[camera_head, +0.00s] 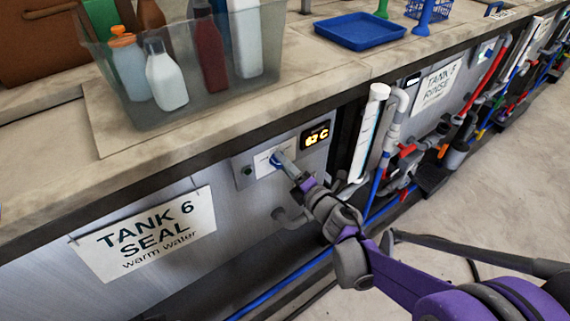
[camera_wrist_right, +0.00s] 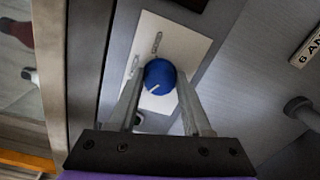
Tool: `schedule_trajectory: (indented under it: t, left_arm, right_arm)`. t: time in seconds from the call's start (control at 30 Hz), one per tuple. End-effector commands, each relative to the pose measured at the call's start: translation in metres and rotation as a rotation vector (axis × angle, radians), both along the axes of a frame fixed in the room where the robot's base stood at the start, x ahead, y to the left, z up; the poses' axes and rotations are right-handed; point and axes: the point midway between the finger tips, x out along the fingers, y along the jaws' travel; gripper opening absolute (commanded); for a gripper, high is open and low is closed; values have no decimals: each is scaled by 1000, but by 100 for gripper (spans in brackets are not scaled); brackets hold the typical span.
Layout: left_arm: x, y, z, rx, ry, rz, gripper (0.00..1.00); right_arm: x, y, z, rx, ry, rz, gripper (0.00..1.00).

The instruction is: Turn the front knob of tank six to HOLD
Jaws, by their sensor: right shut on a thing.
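The blue front knob (camera_wrist_right: 160,74) of tank six sits on a white label plate (camera_wrist_right: 178,38) in the right wrist view. A pale pointer line on it slants toward the lower left of that picture. The plate's small lettering is not readable. In the head view the knob (camera_head: 274,160) is partly covered by my right gripper (camera_head: 281,161). Its two fingers lie on either side of the knob and are shut on it. The tank's sign (camera_head: 148,235) reads "TANK 6 SEAL warm water". My left gripper is not in view.
An amber display (camera_head: 315,136) is right of the knob and a small green button (camera_head: 247,171) left of it. A grey pipe stub (camera_head: 290,217) sticks out below. Pipes and hoses (camera_head: 372,130) stand to the right. A clear bin (camera_head: 190,105) with bottles stands on the counter above.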

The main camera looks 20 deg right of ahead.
Motion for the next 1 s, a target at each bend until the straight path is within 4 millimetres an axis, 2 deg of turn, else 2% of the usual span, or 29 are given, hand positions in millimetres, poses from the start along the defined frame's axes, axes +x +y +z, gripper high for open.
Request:
schedule_trajectory:
  t: [0.23,0.27,0.4,0.43,0.77,0.87,1.0]
  left_arm:
    - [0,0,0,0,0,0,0]
    - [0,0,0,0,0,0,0]
    - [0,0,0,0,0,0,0]
    - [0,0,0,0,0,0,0]
    - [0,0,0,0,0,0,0]
    - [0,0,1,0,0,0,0]
    - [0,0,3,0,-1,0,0]
  right_arm:
    - [0,0,0,-2,0,1,0]
    - [0,0,0,-2,0,1,50]
    - [0,0,0,-1,0,1,76]
    - [0,0,0,-1,0,1,79]
    - [-3,-1,0,0,1,0,79]
    - [-13,-5,1,-1,0,-1,79]
    - [-38,-14,2,-1,0,-3,79]
